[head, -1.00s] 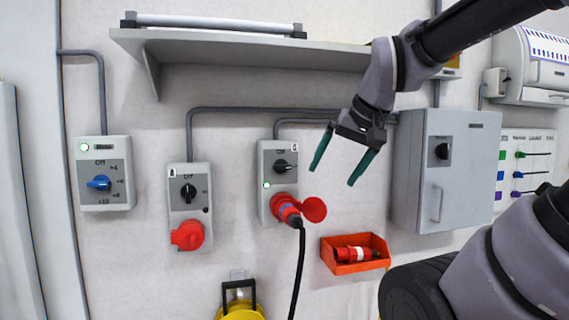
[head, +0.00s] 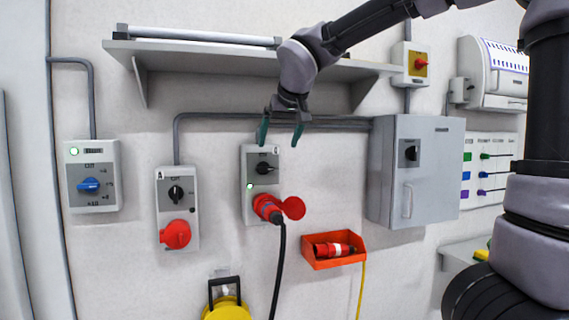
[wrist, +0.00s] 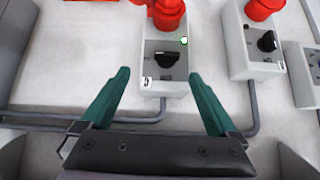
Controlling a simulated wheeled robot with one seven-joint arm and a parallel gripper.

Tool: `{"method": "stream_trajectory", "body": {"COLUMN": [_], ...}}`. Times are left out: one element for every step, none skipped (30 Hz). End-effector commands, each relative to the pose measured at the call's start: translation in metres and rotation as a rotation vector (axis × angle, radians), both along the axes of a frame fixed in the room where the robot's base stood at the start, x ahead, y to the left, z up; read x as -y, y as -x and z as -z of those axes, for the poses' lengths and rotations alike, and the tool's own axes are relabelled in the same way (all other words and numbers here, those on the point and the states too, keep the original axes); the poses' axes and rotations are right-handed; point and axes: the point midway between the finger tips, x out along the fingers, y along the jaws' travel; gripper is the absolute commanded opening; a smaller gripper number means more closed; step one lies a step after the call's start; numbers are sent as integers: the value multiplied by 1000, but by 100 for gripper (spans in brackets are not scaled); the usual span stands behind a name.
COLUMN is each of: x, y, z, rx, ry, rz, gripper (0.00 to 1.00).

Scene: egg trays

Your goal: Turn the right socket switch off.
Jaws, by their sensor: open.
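The right socket (head: 251,211) is a grey-white wall box. Its black rotary switch (head: 264,168) has the handle lying roughly sideways, below an "Off" label. A green lamp (head: 250,186) glows beside it, and a red plug (head: 268,208) with a black cable sits in the outlet. My gripper (head: 281,138) is open and empty, at the box's upper part, apart from the switch in the picture. In the wrist view, the picture is upside down: the switch (wrist: 166,60) shows between and beyond the two teal fingers (wrist: 159,76). Exact depth to the switch is unclear.
The left socket (head: 162,197) has its own black switch and a red cover. A shelf (head: 220,57) overhangs above my gripper. A grey cabinet (head: 384,170) stands to the right, and an orange bin (head: 318,264) with a red connector hangs below. The wall between is clear.

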Motion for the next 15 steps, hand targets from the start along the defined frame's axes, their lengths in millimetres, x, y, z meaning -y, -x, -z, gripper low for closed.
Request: {"method": "stream_trajectory", "body": {"x": [-14, -19, -24, -27, -29, -31, -32, -32, -33, -33, -35, -36, -36, -38, -39], "y": [0, -1, -1, -1, -2, -3, -4, -5, -8, -10, -13, -18, -22, -25, -30], "z": [-3, -4, -6, -7, -8, -7, -6, -4, -1, 1, 5, 10, 13, 18, 23], "rx": [19, 27, 36, 42, 46, 49, 49, 50, 49, 49, 48, 49, 49, 48, 47], "ry": [11, 13, 17, 19, 21, 21, 23, 24, 26, 24, 25, 26, 26, 27, 28], "rz": [-19, -23, -30, -32, -34, -35, -36, -37, -36, -35, -36, -36, -34, -34, -34], "gripper": [95, 95, 95, 95, 95, 95, 95, 95, 95, 95, 95, 95, 95, 95, 95]}}
